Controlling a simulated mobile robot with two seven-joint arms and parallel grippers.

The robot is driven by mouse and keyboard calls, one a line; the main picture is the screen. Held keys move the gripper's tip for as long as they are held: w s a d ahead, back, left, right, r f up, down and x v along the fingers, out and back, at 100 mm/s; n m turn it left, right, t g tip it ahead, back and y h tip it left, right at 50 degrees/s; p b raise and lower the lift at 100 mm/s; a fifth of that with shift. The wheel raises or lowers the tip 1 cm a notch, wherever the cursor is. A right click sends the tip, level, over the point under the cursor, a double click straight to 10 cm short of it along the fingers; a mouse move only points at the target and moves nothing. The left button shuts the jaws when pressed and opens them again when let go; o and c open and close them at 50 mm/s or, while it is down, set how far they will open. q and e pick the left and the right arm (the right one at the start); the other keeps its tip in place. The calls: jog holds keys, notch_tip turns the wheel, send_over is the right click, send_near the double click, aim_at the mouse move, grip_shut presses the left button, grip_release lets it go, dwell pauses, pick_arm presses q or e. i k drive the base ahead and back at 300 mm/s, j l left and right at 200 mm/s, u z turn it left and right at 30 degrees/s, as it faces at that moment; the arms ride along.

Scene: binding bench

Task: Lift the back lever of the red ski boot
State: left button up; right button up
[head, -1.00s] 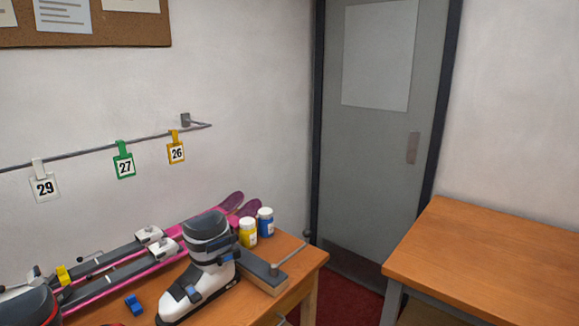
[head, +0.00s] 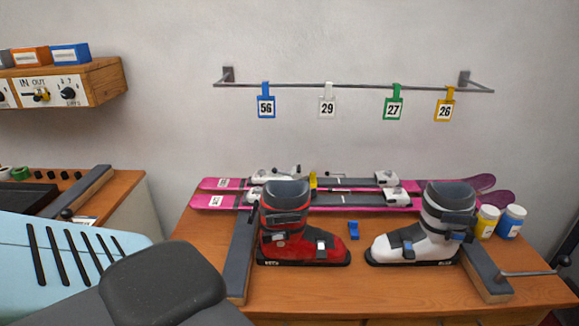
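The red ski boot (head: 291,247) stands upright on the wooden bench (head: 345,292), left of the middle, in the head view. It has a dark grey cuff, dark straps and a pale buckle on the foot, and its toe points right. Its heel side is at the left, beside a dark rail. I cannot clearly make out the back lever from here. Neither my left nor my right gripper shows.
A white ski boot (head: 398,247) stands to the right, its toe toward the red one. Pink skis (head: 350,202) lie behind. A blue block (head: 353,230), yellow jar (head: 487,222) and blue jar (head: 511,222) are near. A light blue slotted shape fills the lower left.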

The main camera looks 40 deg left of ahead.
aim_at(252, 215)
jog(key=u, duration=0.5)
jog(key=l+u, duration=0.15)
jog(key=u, duration=0.35)
jog(key=l+u, duration=0.1)
jog(key=u, duration=0.4)
jog(key=l+u, duration=0.1)
jog(key=u, duration=0.35)
jog(key=l+u, duration=0.1)
jog(key=u, duration=0.4)
